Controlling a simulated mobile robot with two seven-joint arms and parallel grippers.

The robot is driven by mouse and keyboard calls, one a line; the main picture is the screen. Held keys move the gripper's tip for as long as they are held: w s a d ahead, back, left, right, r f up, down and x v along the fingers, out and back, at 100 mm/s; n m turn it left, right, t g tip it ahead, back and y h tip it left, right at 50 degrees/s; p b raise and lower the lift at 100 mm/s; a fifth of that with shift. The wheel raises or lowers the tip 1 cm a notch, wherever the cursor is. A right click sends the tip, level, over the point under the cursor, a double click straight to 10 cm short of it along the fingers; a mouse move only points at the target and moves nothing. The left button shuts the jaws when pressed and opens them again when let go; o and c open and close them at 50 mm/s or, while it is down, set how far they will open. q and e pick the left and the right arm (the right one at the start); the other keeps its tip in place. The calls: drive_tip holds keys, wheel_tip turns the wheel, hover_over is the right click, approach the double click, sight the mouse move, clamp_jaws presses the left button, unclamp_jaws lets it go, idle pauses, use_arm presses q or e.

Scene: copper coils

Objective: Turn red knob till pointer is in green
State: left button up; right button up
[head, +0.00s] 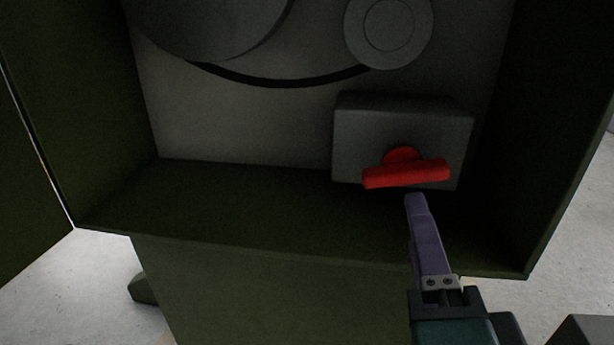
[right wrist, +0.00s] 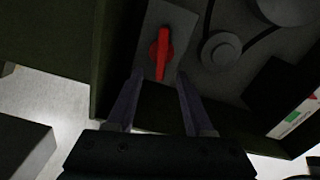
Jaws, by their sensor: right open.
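The red knob (head: 405,173), a round hub with a crossbar, sits on a grey box (head: 352,140) inside the dark green cabinet. In the right wrist view the red knob (right wrist: 161,52) shows straight ahead, past the fingertips. My right gripper (head: 416,200) is just below and in front of the knob in the head view, its fingers seen edge-on. In the right wrist view my right gripper (right wrist: 160,79) is open and empty. A white strip with green and red patches (right wrist: 294,117) shows at the right edge there; no pointer can be made out. My left gripper is not in view.
The cabinet's floor (head: 260,205) and right wall (head: 555,130) lie close to my right arm. A large grey wheel (head: 210,22), a smaller disc (head: 389,25) and a black belt (head: 280,82) are above left of the knob. The cabinet's left middle is clear.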

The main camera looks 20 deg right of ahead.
sight(406, 180)
drive_tip(key=b+x, duration=0.1)
drive_tip(key=x, duration=0.8)
drive_tip(key=shift+w+r+b, duration=0.15)
drive_tip(key=shift+w+b, duration=0.1)
drive_tip(key=shift+b, duration=0.15)
drive_tip(key=shift+c, duration=0.2)
drive_tip(key=c, duration=0.8)
